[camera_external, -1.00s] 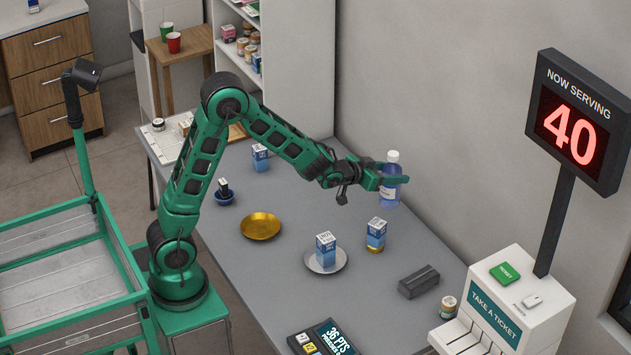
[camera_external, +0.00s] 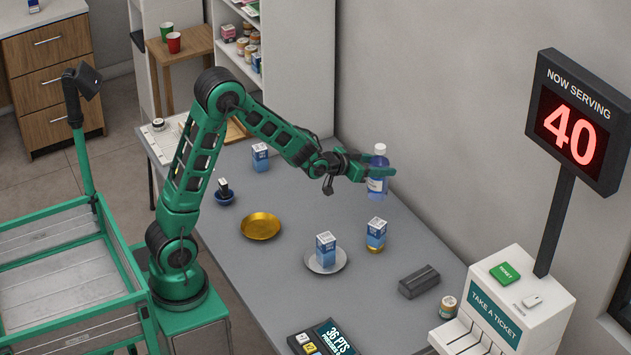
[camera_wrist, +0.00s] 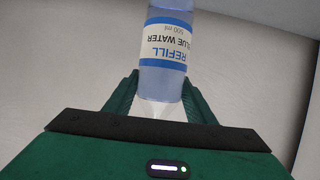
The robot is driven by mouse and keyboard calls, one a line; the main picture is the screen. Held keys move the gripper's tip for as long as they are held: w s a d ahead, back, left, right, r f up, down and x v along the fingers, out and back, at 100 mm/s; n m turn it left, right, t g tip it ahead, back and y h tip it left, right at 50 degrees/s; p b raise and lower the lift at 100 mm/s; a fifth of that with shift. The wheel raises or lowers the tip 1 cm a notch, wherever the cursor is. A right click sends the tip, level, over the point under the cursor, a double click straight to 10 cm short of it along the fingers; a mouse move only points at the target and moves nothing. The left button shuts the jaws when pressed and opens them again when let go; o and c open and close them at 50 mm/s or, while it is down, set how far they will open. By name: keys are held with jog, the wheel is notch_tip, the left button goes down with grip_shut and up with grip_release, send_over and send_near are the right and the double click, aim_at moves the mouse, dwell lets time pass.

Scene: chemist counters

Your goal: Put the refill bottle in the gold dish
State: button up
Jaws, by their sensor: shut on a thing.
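The refill bottle (camera_external: 378,172) is clear with blue liquid and a white cap. My gripper (camera_external: 381,173) is shut on it and holds it upright above the far side of the grey counter. In the wrist view the bottle (camera_wrist: 166,50) sits between the two green fingers (camera_wrist: 160,95), its label reading "REFILL BLUE WATER". The gold dish (camera_external: 260,227) lies on the counter nearer my base, to the left of the held bottle. The dish is empty.
A silver dish (camera_external: 340,264) holds a blue-and-white box (camera_external: 326,250). Another box (camera_external: 376,232) stands on a small gold base. A blue bowl (camera_external: 226,198) holds a dark item. A dark block (camera_external: 418,281) lies right. Another box (camera_external: 260,157) stands near the back.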

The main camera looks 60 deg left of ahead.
jog(key=f, duration=0.3)
jog(key=shift+w+a+f, duration=0.15)
jog(key=shift+w+f, duration=0.15)
jog(key=shift+w, duration=0.1)
jog(key=shift+s+a, duration=0.1)
jog(key=shift+a, duration=0.15)
jog(key=shift+s+a+r+m+h, duration=0.2)
jog(key=shift+s+a+m+h, duration=0.45)
jog(key=shift+s+m+h, duration=0.25)
jog(key=shift+s+a+r+h, duration=0.1)
jog(key=shift+s+h, duration=0.2)
jog(key=shift+h, duration=0.1)
jog(key=s+a+r+m+g+h, duration=0.2)
jog(key=s+m+h, duration=0.1)
jog(key=s, duration=0.8)
jog(key=s+a+r+m+g+h, duration=0.1)
jog(key=s+a+m+g+h, duration=0.2)
jog(key=s, duration=0.9)
jog(key=s+a+r+m+g+h, duration=0.1)
jog(key=s+a+r+m+h, duration=0.2)
jog(key=s, duration=0.8)
notch_tip(320, 180, down, 8)
jog(key=m, duration=0.1)
jog(key=shift+d, duration=0.4)
jog(key=shift+f, duration=0.1)
